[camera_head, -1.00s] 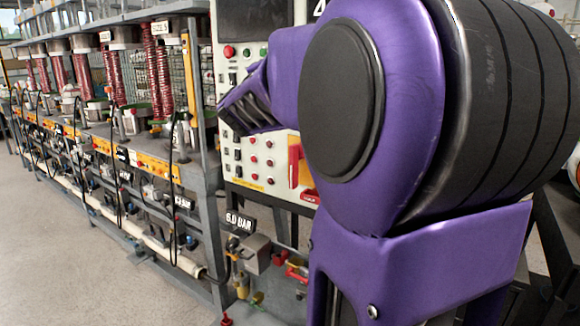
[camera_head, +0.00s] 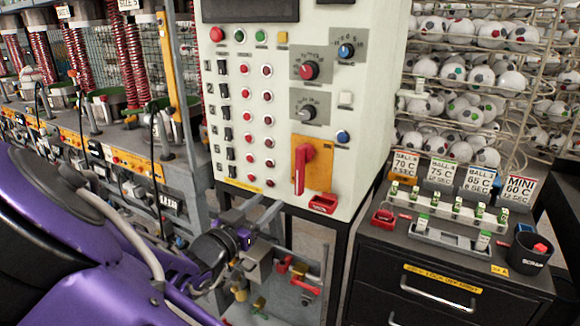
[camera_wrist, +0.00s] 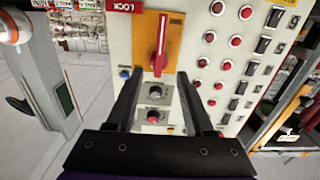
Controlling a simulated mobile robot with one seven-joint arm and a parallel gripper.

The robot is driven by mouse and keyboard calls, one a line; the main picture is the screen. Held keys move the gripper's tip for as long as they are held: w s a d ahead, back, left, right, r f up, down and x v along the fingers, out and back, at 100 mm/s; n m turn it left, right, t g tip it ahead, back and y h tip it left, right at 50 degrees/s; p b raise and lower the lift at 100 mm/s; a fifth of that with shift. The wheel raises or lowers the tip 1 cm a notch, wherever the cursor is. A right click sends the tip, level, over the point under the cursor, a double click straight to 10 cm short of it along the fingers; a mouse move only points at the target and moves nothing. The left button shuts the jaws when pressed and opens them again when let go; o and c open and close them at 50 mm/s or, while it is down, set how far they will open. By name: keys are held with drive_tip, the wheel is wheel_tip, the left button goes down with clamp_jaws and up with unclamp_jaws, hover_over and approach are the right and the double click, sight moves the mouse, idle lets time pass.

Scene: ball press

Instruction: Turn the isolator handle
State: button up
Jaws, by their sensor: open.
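The isolator handle (camera_head: 300,170) is a red lever on a yellow plate (camera_head: 325,166), low on the right of the white control panel. It hangs straight down in the head view. In the wrist view, which shows the panel upside down, the handle (camera_wrist: 161,45) lies between the lines of the two fingers, near the top. My gripper (camera_head: 269,201) is below and left of the handle in the head view. Its dark fingers (camera_wrist: 160,76) are spread, with nothing between them. They appear apart from the handle; the exact distance is unclear.
The white panel (camera_head: 275,130) carries rows of red buttons, black switches and knobs. A red lock box (camera_head: 323,203) sits just under the yellow plate. A black drawer cabinet (camera_head: 430,285) stands at right, with racks of balls behind. Valves (camera_head: 290,270) sit beneath the panel.

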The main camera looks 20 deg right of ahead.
sight(297, 174)
drive_tip(key=b+x, duration=0.2)
drive_tip(key=x, duration=1.4)
drive_tip(key=shift+w+d+r, duration=0.1)
drive_tip(key=shift+w+d, duration=0.15)
drive_tip(key=shift+d, duration=0.05)
clamp_jaws()
idle(0.6)
